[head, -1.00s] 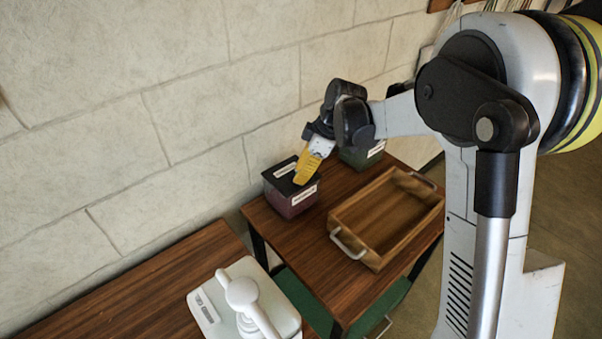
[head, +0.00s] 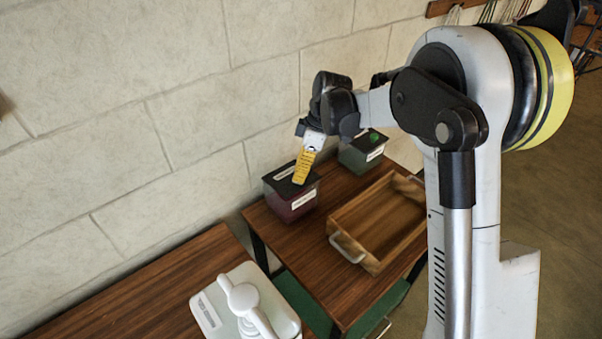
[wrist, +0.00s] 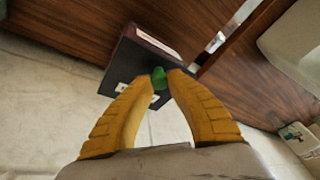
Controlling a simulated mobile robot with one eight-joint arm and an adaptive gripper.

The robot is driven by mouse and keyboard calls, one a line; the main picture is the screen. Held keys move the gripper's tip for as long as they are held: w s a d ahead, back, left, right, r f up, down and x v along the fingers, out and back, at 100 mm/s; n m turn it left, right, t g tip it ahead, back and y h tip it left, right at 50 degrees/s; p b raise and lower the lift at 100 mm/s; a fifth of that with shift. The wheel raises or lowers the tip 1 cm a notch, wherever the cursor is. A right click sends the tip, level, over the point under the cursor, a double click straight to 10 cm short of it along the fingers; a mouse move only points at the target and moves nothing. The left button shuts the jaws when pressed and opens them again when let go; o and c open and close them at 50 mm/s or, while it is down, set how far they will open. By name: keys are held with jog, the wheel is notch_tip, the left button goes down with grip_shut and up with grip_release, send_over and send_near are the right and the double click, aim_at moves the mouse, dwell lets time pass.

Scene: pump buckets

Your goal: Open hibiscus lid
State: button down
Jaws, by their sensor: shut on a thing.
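The hibiscus bucket (head: 292,207) is a small box with see-through dark red sides and white labels, too small to read surely. It stands at the back left corner of the brown table. Its black lid (head: 276,178) is on top; I cannot tell whether there is a gap under it. My gripper (head: 299,182) points down onto the lid from above. In the wrist view, the yellow fingertips (wrist: 163,83) are shut on the lid's green knob (wrist: 158,74). The fingers hide the knob in the head view.
A second dark bucket (head: 360,158) with a green knob stands behind, to the right. A wooden tray (head: 352,236) with metal handles lies on the table (head: 312,255). A white device (head: 245,300) stands on the nearer table. The wall (head: 160,110) is close behind.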

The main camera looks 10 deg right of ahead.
jog(key=shift+w+a+r+g+h+p, duration=0.3)
jog(key=shift+r+g+p, duration=0.1)
jog(key=shift+r+p, duration=0.1)
jog(key=shift+w+a+r+g+h+p, duration=0.2)
jog(key=shift+w+r+g+h+p, duration=0.1)
jog(key=shift+r+g+p, duration=0.15)
jog(key=shift+w+a+r+m+g+h+p, duration=0.35)
jog(key=shift+w+r+g+h+p, duration=0.25)
jog(key=shift+g+p, duration=0.25)
jog(key=shift+r, duration=0.1)
jog(key=c, duration=1.2)
grip_release()
jog(key=shift+a, duration=0.15)
jog(key=v, duration=0.7)
jog(key=shift+w+r, duration=0.15)
